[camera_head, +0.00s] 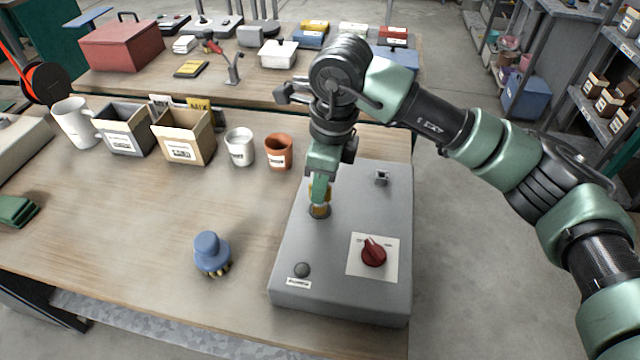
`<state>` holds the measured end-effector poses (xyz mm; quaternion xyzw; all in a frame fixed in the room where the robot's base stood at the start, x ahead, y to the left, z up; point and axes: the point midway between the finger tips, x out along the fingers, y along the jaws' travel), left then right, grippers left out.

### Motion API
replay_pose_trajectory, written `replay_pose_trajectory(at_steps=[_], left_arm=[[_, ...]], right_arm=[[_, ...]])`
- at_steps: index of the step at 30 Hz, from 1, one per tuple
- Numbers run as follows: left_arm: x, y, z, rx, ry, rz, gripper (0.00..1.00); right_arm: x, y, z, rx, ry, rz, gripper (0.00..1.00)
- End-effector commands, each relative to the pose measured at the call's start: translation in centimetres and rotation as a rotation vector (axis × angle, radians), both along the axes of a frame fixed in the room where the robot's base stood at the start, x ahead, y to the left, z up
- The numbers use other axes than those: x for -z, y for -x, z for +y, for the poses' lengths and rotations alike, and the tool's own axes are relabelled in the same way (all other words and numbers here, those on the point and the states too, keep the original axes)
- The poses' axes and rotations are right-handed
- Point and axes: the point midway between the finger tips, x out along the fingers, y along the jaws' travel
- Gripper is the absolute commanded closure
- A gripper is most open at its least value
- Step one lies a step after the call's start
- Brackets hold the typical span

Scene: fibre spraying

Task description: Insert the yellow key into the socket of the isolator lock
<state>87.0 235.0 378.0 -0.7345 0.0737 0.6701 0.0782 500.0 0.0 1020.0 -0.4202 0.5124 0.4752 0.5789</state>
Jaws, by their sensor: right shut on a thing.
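The isolator lock is a grey box (335,285) on the near right of the wooden table. Its top carries a red rotary knob (373,253) on a white plate, a dark round button (302,269) and a small square metal fitting (382,177). My right gripper (319,192) points down over the far left part of the box and is shut on the yellow key (320,197). Only a little yellow shows between and beside the fingers. A round metal socket (319,211) lies directly under it; I cannot tell how deep the key sits. My left gripper is out of view.
A red toolbox (121,46) is on the far table. The table's middle left is clear.

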Motion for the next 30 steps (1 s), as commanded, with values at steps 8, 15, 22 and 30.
replay_pose_trajectory(at_steps=[8,15,22,30], left_arm=[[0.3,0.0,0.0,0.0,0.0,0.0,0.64],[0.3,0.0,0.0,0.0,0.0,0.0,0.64],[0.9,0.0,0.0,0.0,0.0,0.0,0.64],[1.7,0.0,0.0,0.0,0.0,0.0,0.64]], right_arm=[[0.2,0.0,0.0,0.0,0.0,0.0,0.62],[0.2,0.0,0.0,0.0,0.0,0.0,0.62],[-2.0,-0.1,-0.3,0.001,0.0,-0.005,0.62],[-6.3,0.1,-0.8,0.001,0.0,-0.004,0.62]])
